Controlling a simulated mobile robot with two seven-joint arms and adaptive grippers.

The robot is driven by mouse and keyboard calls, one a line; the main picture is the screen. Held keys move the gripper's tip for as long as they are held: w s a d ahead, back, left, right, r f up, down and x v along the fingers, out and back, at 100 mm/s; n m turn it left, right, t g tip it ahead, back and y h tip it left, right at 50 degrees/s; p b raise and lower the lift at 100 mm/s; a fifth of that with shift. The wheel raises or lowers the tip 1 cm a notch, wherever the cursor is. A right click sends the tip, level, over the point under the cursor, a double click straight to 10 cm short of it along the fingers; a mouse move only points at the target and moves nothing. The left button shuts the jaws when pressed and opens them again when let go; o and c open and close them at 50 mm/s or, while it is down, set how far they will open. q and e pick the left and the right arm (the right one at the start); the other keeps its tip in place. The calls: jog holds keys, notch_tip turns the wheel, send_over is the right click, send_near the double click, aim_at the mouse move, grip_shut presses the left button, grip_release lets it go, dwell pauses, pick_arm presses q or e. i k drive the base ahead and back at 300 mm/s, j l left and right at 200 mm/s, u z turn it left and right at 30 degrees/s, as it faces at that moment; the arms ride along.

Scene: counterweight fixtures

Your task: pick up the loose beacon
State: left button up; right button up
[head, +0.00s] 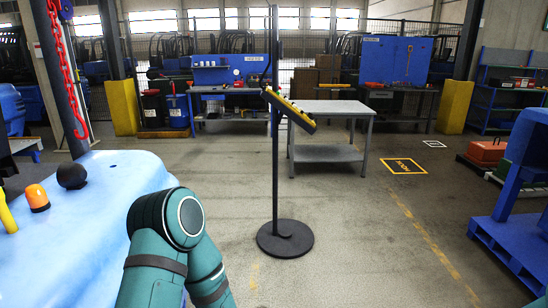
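The orange beacon (37,196), a small dome on a darker base, stands upright on the light blue rounded surface (85,235) at the left. Nothing of mine touches it in the head view. One of my teal arms (165,235) rises from the bottom edge and bends back down, to the right of the beacon and in front of part of the blue surface. Neither gripper shows, so what they hold is hidden.
A black ball (71,175) sits beside the beacon, with a yellow bar (6,216) at the left edge. A red chain (66,65) with a hook hangs behind. A black stand (285,238) is in mid-floor, a grey table (330,107) behind it.

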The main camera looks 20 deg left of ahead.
aim_at(36, 196)
jog(key=i+u, duration=0.35)
jog(key=i+l+u, duration=0.15)
jog(key=u, duration=0.25)
jog(key=i+l+u, duration=0.2)
jog(key=u, duration=0.15)
